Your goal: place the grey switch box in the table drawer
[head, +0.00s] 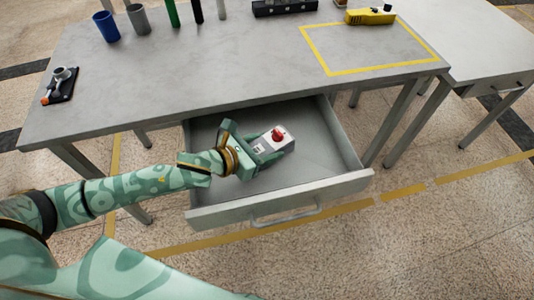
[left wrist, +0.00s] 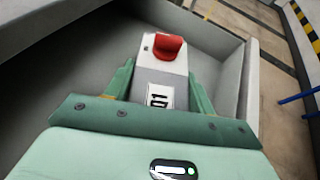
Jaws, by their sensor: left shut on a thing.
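The grey switch box (head: 283,146) has a red knob on top and a white label. My left gripper (head: 262,155) is shut on it, inside the outline of the open table drawer (head: 345,183). In the left wrist view the switch box (left wrist: 160,78) sits between the two green fingers (left wrist: 158,90), its red knob away from the palm and a label reading "101" nearer. The drawer (left wrist: 205,45) shows around and beneath it. I cannot tell whether the box touches the drawer floor. My right gripper is not in view.
The grey table (head: 200,75) stands above and behind the drawer. The drawer floor around the box looks empty.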

